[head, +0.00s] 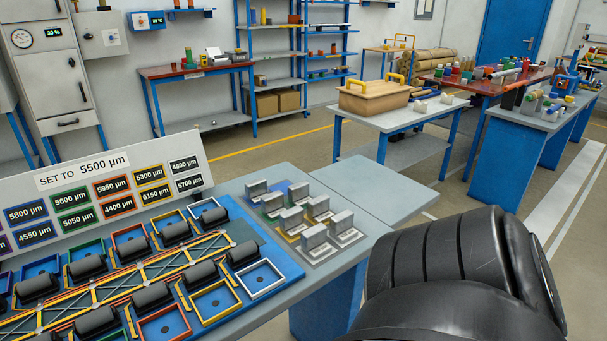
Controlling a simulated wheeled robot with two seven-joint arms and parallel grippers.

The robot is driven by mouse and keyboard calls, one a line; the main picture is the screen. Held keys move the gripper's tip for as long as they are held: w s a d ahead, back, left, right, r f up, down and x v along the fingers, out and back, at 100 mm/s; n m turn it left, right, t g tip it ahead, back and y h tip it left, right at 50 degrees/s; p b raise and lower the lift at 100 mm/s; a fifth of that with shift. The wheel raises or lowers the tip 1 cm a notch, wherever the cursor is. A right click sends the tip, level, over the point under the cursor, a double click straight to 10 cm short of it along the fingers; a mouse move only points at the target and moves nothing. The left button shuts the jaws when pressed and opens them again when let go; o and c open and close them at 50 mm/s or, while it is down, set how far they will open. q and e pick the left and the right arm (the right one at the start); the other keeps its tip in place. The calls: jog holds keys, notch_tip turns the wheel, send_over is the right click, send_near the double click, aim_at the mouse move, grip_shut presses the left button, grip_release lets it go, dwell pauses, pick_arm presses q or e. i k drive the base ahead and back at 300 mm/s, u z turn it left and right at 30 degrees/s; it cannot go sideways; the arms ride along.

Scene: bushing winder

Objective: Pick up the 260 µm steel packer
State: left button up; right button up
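Several grey steel blocks stand upright on flat plates in a cluster (313,236) at the right end of the near bench. Some sit on coloured squares of blue, green or yellow, others on grey. No 260 µm label can be read on any of them, so I cannot tell which is the 260 µm packer. A dark part of my own arm fills the lower right, apart from the blocks in the picture. Neither gripper shows in the head view.
The near bench (330,275) carries a blue board with dark rollers (243,253), coloured frames and a yellow lattice. A sign reading "SET TO 5500 µm" (85,170) stands behind them. A bare grey bench top (375,190) lies right of the blocks.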

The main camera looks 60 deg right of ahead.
aim_at(298, 193)
jog(key=u, duration=0.05)
jog(key=k, duration=0.5)
jog(key=z, duration=1)
